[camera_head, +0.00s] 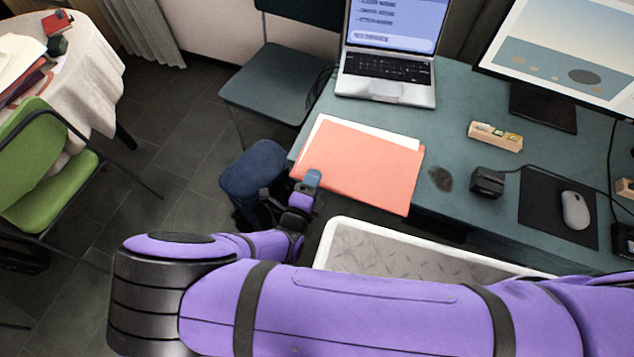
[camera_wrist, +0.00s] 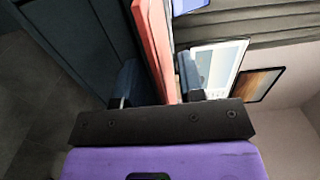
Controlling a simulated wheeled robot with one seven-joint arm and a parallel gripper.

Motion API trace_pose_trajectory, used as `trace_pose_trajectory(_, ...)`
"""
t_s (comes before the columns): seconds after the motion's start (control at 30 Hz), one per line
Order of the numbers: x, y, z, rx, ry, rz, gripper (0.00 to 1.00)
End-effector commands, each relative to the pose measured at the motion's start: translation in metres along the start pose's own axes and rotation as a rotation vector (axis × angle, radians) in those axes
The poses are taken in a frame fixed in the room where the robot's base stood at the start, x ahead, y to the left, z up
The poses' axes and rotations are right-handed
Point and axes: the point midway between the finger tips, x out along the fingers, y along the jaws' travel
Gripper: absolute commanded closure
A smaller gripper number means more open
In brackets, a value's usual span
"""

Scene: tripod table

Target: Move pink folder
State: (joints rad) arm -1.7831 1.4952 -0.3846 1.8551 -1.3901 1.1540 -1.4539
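The pink folder (camera_head: 365,166), with white paper showing along its back edge, lies flat on the teal desk (camera_head: 455,125). Its front part juts out past the desk's front edge. My gripper (camera_head: 306,190) is at the folder's front left corner, with one blue fingertip showing above it. In the wrist view, the folder (camera_wrist: 155,45) runs edge-on between the two blue fingers of my gripper (camera_wrist: 158,82). The fingers are apart, with a gap on the left finger's side. The lower finger is hidden in the head view.
A laptop (camera_head: 388,70) stands behind the folder. A wooden block holder (camera_head: 495,136), a black box (camera_head: 487,182), a mouse (camera_head: 575,210) and a monitor (camera_head: 565,50) are to the right. A chair (camera_head: 270,85) and a blue bag (camera_head: 253,170) stand left of the desk.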

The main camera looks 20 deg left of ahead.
Motion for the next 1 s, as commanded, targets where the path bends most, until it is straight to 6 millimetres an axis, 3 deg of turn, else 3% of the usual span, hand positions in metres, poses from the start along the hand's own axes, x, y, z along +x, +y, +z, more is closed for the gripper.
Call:
trace_pose_trajectory(0.37,0.0007,-0.0001,0.0027,0.0,-0.005,-0.001,0.64)
trace_pose_trajectory(0.53,0.0007,-0.0001,0.0026,0.0,-0.004,-0.001,0.98)
trace_pose_trajectory(0.57,0.0007,-0.0001,0.0026,0.0,-0.004,-0.001,1.0)
trace_pose_trajectory(1.0,-0.0003,0.0002,-0.0011,0.0,0.001,0.001,1.0)
